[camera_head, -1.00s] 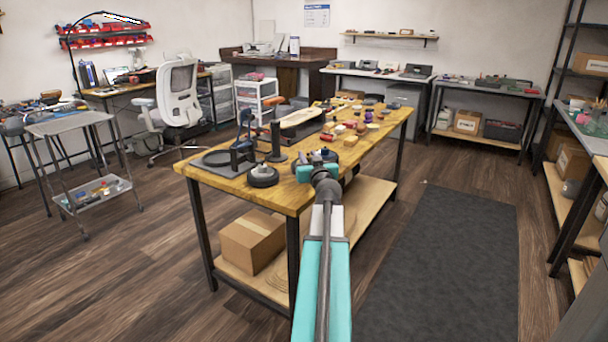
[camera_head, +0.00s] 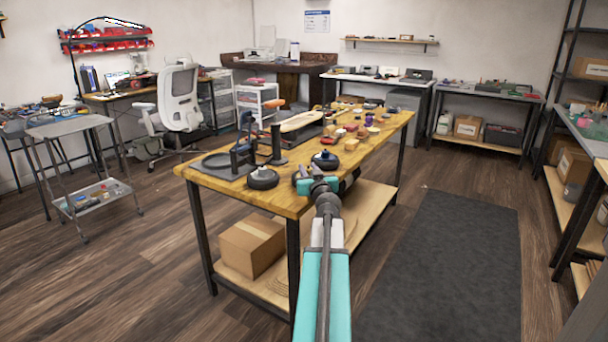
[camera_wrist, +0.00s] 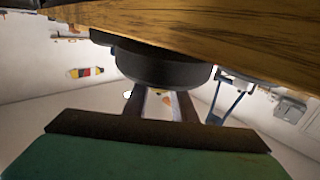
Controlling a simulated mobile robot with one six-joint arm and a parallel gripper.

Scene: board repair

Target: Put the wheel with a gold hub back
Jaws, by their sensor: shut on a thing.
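My gripper (camera_head: 308,183) is at the front edge of the wooden table. Its fingers (camera_wrist: 160,100) are shut on a dark round wheel (camera_wrist: 165,68), which fills the space at the fingertips in the wrist view. The wheel's hub is hidden, so I cannot tell its colour. A black wheel with a pale hub (camera_head: 262,179) lies on the table to the left of my gripper. Another black wheel with a blue hub (camera_head: 325,161) lies just behind my gripper.
A dark mat with a black round frame (camera_head: 217,160) and black uprights is at the table's left end. A skateboard-like board (camera_head: 301,121) lies farther back. Several small parts crowd the middle. A box (camera_head: 250,246) sits on the lower shelf. The floor mat at right is clear.

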